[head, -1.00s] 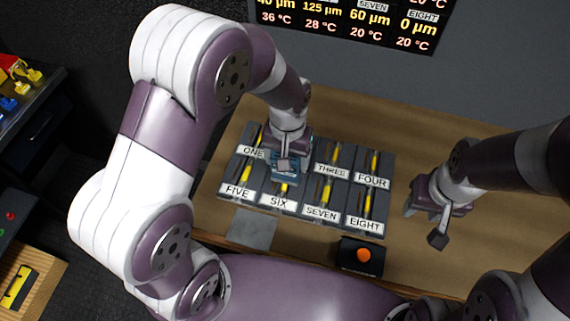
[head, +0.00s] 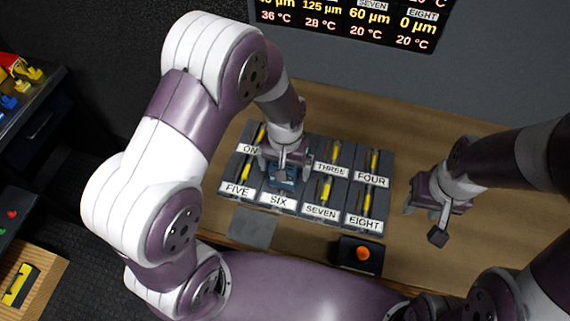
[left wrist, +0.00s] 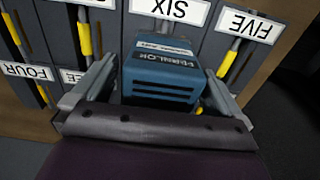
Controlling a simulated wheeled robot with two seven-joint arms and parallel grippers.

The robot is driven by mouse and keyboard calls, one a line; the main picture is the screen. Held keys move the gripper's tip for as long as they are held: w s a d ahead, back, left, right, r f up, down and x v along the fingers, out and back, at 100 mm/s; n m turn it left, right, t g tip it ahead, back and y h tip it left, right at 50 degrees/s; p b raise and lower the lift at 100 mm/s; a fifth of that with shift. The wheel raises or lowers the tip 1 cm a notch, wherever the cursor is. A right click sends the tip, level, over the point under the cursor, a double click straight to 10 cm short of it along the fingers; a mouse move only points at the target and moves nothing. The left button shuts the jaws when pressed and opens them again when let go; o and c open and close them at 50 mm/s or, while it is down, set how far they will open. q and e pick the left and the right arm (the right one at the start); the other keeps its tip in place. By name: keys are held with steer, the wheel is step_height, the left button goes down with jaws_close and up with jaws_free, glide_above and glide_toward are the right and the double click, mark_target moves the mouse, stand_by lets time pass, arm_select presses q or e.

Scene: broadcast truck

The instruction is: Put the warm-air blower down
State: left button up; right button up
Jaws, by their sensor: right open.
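The warm-air blower is a small blue box with a dark slotted face and a pale label; it fills the middle of the left wrist view (left wrist: 160,78). In the head view the blower (head: 284,180) shows partly under my left gripper (head: 283,164), over the lane marked SIX. The left gripper's fingers stand on either side of the blower and appear closed on it. Whether its underside touches the panel is hidden. My right gripper (head: 427,220) is open and empty over the bench to the right of the panel.
The dark panel (head: 348,190) has numbered lanes with yellow-marked sticks; the TWO label is hidden. A grey flat plate (head: 252,228) and a black box with an orange button (head: 360,254) lie in front. The wooden bench (head: 440,140) is bare at right. A readout screen (head: 350,22) stands behind.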

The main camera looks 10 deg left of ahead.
arm_select(q)
steer(key=shift+r, duration=0.2)
step_height(320, 180, up, 12)
steer(key=shift+s+f+b, duration=0.1)
steer(key=shift+f+b, duration=0.05)
steer(key=shift+b, duration=0.35)
steer(key=s+a+f+t, duration=0.1)
steer(key=s+a+f, duration=0.1)
steer(key=s+a, duration=0.5)
steer(key=shift+s+f, duration=0.2)
steer(key=shift+s, duration=0.5)
steer(key=shift+a, duration=0.1)
